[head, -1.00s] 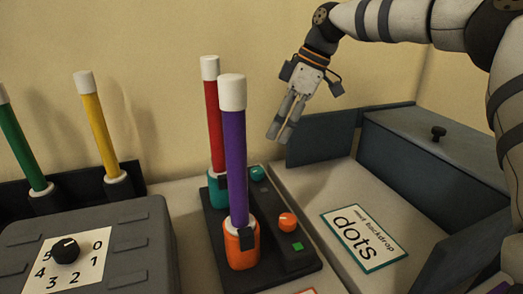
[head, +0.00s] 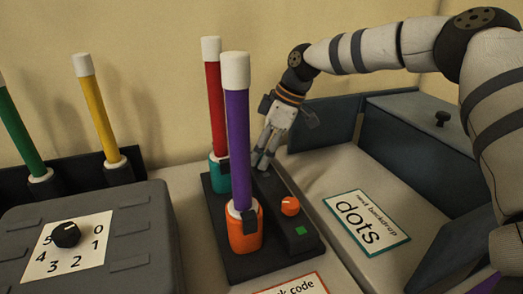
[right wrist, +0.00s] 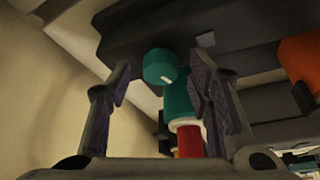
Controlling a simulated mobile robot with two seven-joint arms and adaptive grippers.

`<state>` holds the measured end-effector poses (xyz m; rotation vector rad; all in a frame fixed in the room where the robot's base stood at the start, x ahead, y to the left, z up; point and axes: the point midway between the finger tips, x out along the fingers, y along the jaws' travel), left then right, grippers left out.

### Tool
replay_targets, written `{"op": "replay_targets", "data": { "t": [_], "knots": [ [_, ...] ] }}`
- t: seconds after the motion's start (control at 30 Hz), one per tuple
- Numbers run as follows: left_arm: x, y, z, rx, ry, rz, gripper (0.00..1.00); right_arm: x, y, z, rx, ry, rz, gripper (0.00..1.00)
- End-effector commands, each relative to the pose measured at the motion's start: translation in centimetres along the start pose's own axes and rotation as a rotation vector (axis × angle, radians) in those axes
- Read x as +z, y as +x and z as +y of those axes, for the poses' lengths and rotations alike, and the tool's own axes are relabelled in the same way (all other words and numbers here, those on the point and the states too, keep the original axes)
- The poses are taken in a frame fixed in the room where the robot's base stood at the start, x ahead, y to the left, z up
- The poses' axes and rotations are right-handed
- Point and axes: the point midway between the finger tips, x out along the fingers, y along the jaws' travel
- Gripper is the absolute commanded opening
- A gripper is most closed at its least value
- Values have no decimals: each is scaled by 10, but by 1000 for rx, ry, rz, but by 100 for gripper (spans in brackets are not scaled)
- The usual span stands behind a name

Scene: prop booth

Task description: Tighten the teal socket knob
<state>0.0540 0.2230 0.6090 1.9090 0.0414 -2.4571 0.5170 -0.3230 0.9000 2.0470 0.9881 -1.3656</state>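The teal socket (head: 218,178) holds a red tube (head: 212,100) upright at the back of a dark base (head: 240,266). Its teal knob is hidden behind my right gripper (head: 262,164) in the head view. In the right wrist view the round teal knob (right wrist: 157,66) with a pale mark shows between the two spread fingertips of my right gripper (right wrist: 160,74). The fingers are open, with a gap on each side of the knob. My left gripper is not in view.
An orange socket (head: 243,240) with a purple tube (head: 237,140) stands in front, beside an orange knob (head: 290,206). A grey dial box (head: 130,225) is at left. A "dots" card (head: 366,222) and a dark box (head: 430,130) are at right.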

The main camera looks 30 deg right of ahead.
Motion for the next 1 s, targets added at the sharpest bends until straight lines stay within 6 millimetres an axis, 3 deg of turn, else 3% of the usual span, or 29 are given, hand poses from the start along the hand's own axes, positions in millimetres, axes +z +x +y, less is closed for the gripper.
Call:
{"op": "replay_targets", "data": {
  "t": [0.03, 0.2, 0.57, 0.8, 1.0],
  "knots": [
    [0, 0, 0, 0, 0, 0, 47, 0, 0, 0, 0, 0, 0, 33],
    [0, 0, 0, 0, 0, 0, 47, 0, 0, 0, 0, 0, 0, 0],
    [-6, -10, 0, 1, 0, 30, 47, -2, -4, -1, 24, 47, 2, 0],
    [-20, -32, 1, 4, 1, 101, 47, -3, -7, -2, 90, 195, 4, 0],
    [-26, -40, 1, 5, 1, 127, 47, -2, -3, -3, 152, 358, -1, 0]
  ]
}}
